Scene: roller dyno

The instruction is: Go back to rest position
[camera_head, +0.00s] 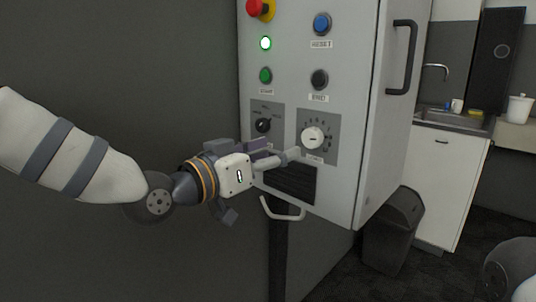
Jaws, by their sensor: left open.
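My left gripper (272,158) is at the front of the grey control cabinet (345,62), just below and left of the white rotary knob (313,138). It is open, with its fingers pointing right toward the panel. I cannot tell whether a fingertip touches the knob or the panel. A black selector switch (263,125) sits left of the knob. My right gripper is out of view.
A red emergency button (258,8) is at the cabinet's top. A black door handle (402,58) is on its side, and a grey lower handle (282,211) curves out below. A dark bin (391,232) and a sink counter (440,175) stand to the right. Dark floor shows at bottom right.

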